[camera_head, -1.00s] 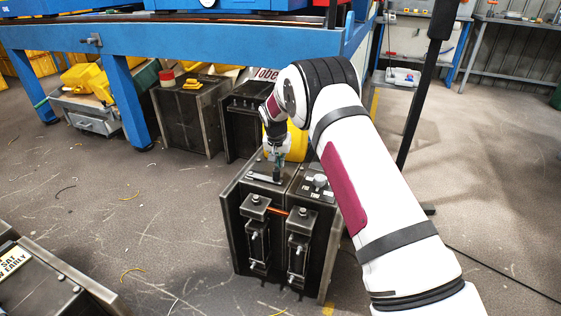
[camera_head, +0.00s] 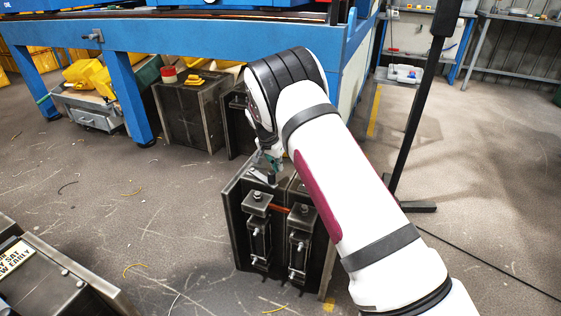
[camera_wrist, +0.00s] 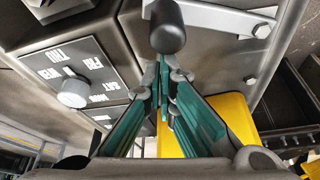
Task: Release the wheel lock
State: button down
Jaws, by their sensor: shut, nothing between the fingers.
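A dark metal box (camera_head: 240,240) with two upright latches on its front stands on the floor in the head view. In the wrist view, its top carries a light metal lever (camera_wrist: 215,17), bolted at the right and with a black cylindrical knob (camera_wrist: 167,28) at its left. My gripper (camera_head: 266,163) is low over the box top, partly hidden by my arm. In the wrist view my gripper (camera_wrist: 164,66) has its teal fingers shut with nothing between them. Its tips are just below the knob in the picture; I cannot tell whether they touch.
A round dial (camera_wrist: 74,92) sits on a lettered panel beside the lever. A yellow object (camera_wrist: 237,118) is right of my fingers. Another box (camera_head: 186,118) stands by the blue bench (camera_head: 190,38). A black pole (camera_head: 418,110) rises at right.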

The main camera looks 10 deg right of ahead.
aim_at(271, 173)
jog(key=s+a+m, duration=0.1)
jog(key=a+m, duration=0.1)
jog(key=shift+s+m+g, duration=0.3)
jog(key=shift+s+g, duration=0.05)
jog(key=shift+g, duration=0.05)
jog(key=shift+s+a+m+h+p, duration=0.3)
jog(key=shift+s+a+m, duration=0.15)
jog(key=shift+a+m, duration=0.4)
jog(key=shift+s+a, duration=0.25)
jog(key=shift+a, duration=0.4)
jog(key=d, duration=0.4)
jog(key=shift+w+d, duration=0.4)
jog(key=w+p+v, duration=0.1)
jog(key=p+v, duration=0.2)
jog(key=v, duration=0.7)
jog(key=shift+a, duration=0.15)
jog(key=shift+s, duration=0.1)
